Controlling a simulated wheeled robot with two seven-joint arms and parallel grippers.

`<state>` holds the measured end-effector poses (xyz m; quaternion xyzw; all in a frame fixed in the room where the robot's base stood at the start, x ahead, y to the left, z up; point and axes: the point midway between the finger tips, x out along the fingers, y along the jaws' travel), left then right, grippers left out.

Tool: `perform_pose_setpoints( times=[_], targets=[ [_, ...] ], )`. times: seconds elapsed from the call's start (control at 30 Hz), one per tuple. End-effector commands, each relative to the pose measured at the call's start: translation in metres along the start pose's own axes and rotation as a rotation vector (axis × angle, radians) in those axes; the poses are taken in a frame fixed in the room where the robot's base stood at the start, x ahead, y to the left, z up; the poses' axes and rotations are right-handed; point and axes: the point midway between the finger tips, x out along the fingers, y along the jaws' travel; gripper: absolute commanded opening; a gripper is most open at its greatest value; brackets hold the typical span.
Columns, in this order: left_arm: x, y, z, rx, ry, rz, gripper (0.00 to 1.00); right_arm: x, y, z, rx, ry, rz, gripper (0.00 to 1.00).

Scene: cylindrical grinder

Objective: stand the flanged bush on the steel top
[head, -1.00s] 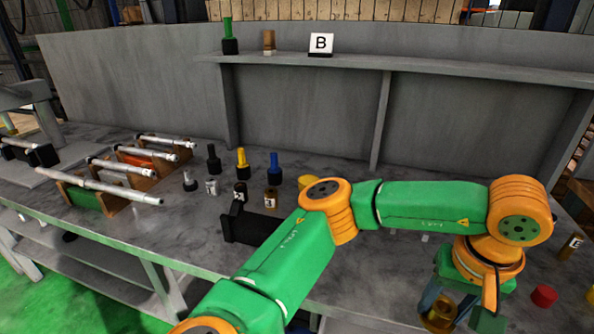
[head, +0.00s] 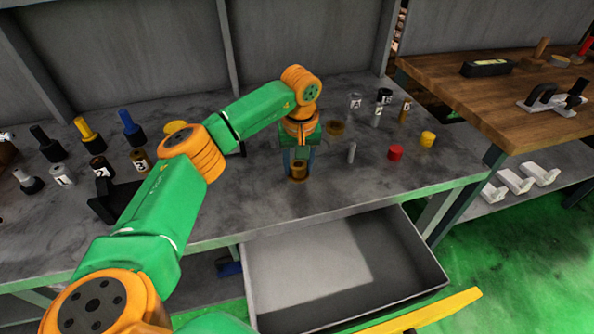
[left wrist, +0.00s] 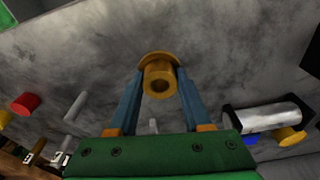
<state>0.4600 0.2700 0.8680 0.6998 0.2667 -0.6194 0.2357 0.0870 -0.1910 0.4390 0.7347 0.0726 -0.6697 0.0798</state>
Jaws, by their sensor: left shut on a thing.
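The flanged bush (head: 298,173) is brass-coloured, in the head view low between the fingers of my left gripper (head: 299,160). In the left wrist view the bush (left wrist: 158,77) sits between the two blue fingertips of that gripper (left wrist: 160,85), which is shut on it. Its open bore faces the camera and its wider flange is at the far end. The steel top (head: 340,195) is the grey, mottled bench surface beneath. I cannot tell whether the bush touches it. My right gripper is not in view.
A red cylinder (head: 395,152), a yellow one (head: 428,138) and a slim grey pin (head: 351,152) stand right of the gripper. Labelled pieces stand behind and at left. An open drawer (head: 340,265) juts out below the front edge. A wooden bench (head: 500,95) is at right.

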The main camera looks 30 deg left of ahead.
Motion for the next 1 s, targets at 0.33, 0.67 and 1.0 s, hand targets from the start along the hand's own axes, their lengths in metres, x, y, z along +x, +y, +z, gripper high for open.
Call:
perform_pose_setpoints(
  times=[0.33,0.67,1.0],
  targets=[
    [0.032,-0.001,0.003,0.0,0.0,0.0,0.0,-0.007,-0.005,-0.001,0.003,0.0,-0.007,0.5],
    [0.034,-0.001,0.004,0.0,-0.001,-0.001,0.79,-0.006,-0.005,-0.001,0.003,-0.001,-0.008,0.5],
    [0.024,0.0,0.003,0.001,0.002,0.002,0.79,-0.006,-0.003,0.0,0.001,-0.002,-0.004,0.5]
  ],
)
